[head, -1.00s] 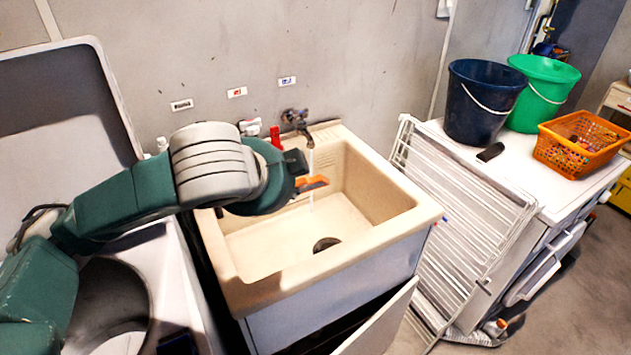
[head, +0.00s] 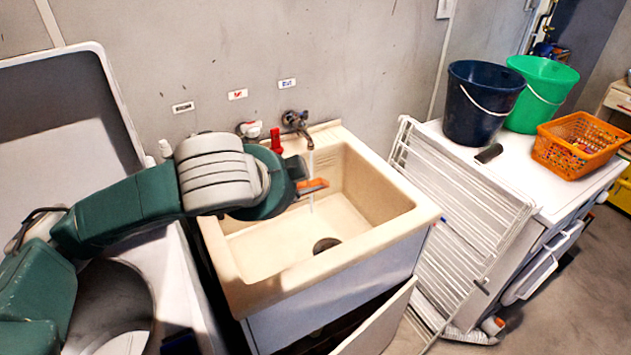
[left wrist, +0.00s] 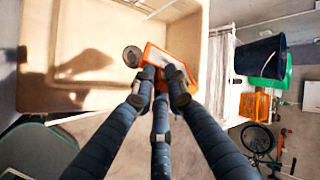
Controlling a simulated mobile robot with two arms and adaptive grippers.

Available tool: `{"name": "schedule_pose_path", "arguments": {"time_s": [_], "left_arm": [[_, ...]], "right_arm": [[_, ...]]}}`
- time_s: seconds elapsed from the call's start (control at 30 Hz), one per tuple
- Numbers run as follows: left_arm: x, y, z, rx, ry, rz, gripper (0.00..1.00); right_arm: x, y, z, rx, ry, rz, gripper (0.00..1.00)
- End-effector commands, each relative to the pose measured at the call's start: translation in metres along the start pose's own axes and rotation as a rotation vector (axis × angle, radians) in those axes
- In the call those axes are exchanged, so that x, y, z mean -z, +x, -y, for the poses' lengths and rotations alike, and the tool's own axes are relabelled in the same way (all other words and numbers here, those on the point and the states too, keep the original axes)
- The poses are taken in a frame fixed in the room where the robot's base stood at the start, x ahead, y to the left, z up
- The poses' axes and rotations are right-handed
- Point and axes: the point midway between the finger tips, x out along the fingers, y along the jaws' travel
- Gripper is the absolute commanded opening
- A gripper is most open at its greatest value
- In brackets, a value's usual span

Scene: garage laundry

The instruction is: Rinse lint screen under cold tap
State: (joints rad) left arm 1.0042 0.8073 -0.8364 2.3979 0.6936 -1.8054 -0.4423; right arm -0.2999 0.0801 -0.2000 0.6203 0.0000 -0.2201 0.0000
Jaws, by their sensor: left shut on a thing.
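My left gripper (head: 298,187) reaches over the beige sink (head: 245,287) from the left, shut on the orange-framed lint screen (head: 314,185). In the left wrist view, the fingers (left wrist: 158,80) grip the near edge of the screen (left wrist: 182,66), whose pale mesh shows inside the orange frame. The wall tap (head: 297,120) is running, and a thin water stream (head: 312,160) falls in line with the screen in the head view. Water also shows below the screen. Whether it strikes the mesh is hard to tell. My right gripper is not in view.
The drain (head: 326,245) is in the basin floor. A red bottle (head: 276,142) stands behind my wrist, at the sink's back. A white drying rack (head: 460,220) leans right of the sink. Buckets (head: 480,105) and an orange basket (head: 568,165) stand on a white appliance.

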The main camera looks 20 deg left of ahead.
Motion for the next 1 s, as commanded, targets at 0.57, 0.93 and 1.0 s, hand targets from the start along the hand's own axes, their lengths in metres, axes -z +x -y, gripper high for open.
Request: {"name": "schedule_pose_path", "arguments": {"time_s": [0.57,0.93,1.0], "left_arm": [[-0.007,-0.005,-0.004,0.000,-0.001,0.001,0.00],[-0.006,-0.005,-0.004,0.000,0.000,-0.001,0.00],[-0.004,-0.004,-0.002,-0.001,0.000,-0.002,0.00]], "right_arm": [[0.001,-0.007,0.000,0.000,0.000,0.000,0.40],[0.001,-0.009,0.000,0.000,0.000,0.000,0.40],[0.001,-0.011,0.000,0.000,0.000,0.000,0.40]]}}
